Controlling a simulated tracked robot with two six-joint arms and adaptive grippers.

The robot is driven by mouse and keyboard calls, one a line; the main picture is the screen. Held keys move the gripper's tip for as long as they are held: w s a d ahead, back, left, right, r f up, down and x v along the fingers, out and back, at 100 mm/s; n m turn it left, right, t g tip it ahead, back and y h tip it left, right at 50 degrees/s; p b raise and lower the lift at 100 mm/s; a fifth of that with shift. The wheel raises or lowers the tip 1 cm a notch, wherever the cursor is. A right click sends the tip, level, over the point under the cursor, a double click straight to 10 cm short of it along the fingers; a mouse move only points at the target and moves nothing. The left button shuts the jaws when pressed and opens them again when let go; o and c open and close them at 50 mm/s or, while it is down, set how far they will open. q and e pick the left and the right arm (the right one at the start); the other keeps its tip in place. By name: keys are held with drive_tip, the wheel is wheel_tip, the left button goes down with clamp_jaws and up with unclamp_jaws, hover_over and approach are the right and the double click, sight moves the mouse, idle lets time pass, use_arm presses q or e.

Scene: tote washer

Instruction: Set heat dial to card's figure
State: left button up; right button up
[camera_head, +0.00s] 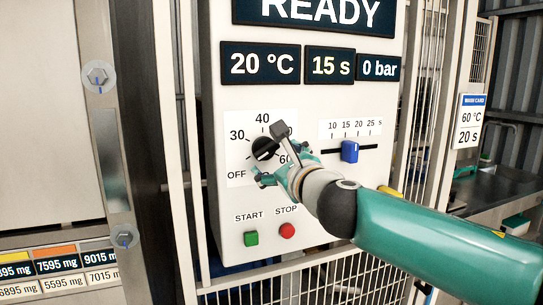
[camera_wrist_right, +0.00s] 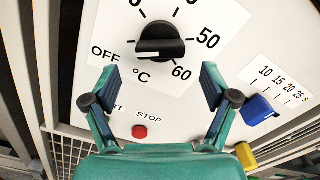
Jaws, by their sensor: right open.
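The heat dial (camera_head: 264,148) is a black round knob on a white scale marked OFF, 30, 40 and 60 in the head view. In the right wrist view the knob (camera_wrist_right: 160,42) shows a white line on its left side, pointing toward OFF. The wash card (camera_head: 471,120) at the right reads 60 °C and 20 s. My right gripper (camera_head: 273,156) is open, its fingers in front of the dial and spread around it in the picture. In the wrist view the open fingertips (camera_wrist_right: 160,78) stand either side below the knob, apart from it. My left gripper is out of view.
The displays (camera_head: 260,64) read READY, 20 °C, 15 s and 0 bar. A blue time slider (camera_head: 350,151) sits right of the dial. Green START (camera_head: 251,239) and red STOP (camera_head: 287,230) buttons lie below. A wire fence (camera_head: 330,285) runs under the panel.

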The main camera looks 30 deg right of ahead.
sight(270, 155)
drive_tip(key=x, duration=0.5)
